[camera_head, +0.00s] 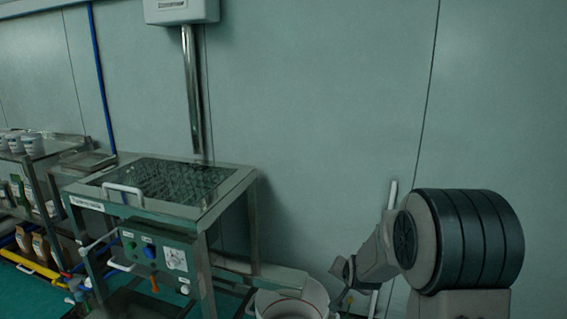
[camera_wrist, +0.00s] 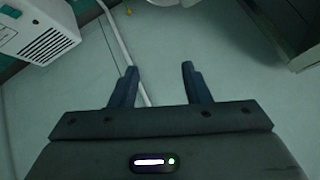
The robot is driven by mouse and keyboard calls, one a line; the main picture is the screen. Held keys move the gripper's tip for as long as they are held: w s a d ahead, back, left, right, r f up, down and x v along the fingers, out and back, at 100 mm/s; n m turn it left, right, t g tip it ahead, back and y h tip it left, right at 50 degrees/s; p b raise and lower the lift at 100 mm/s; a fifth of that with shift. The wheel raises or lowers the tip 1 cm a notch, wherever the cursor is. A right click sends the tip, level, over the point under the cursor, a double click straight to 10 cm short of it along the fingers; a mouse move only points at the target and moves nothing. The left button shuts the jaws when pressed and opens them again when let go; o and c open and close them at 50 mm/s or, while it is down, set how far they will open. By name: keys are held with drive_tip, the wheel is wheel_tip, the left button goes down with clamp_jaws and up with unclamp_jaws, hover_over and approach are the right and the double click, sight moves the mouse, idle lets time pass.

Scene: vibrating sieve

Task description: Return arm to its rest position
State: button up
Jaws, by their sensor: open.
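My gripper (camera_wrist: 160,68) shows in the wrist view with its two dark fingers apart and nothing between them. Behind the fingers is a pale wall or panel surface, with a thin white tube running past the left finger. In the head view my arm is at the lower right, folded in front of the wall. My fingertips cannot be made out clearly there. The vibrating sieve (camera_head: 228,187) stands left of my arm, clear of it, with a mesh top and a front control panel (camera_head: 157,256).
A white round bin (camera_head: 303,298) stands on the floor close to my arm's left. A shelf rack (camera_head: 45,165) with cups and bags is at the far left. A metal pipe (camera_head: 191,90) hangs over the sieve. A white vented box (camera_wrist: 40,32) shows at upper left in the wrist view.

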drive_tip(key=s+a+r+n+g+p, duration=0.1)
drive_tip(key=s+r+n+g+p, duration=0.1)
drive_tip(key=s+r, duration=0.4)
drive_tip(key=s+r+n+g+p, duration=0.2)
drive_tip(key=s+r, duration=0.5)
drive_tip(key=s, duration=0.8)
drive_tip(key=s+a+r+n+g+p, duration=0.1)
drive_tip(key=s+r+p, duration=0.3)
drive_tip(key=s, duration=0.7)
wheel_tip(320, 180, up, 2)
drive_tip(key=shift+a+r+n+g, duration=0.3)
drive_tip(key=shift+n+g, duration=0.2)
drive_tip(key=shift+n, duration=0.3)
drive_tip(key=shift+w, duration=0.1)
drive_tip(key=shift+c, duration=0.7)
drive_tip(key=shift+d, duration=0.1)
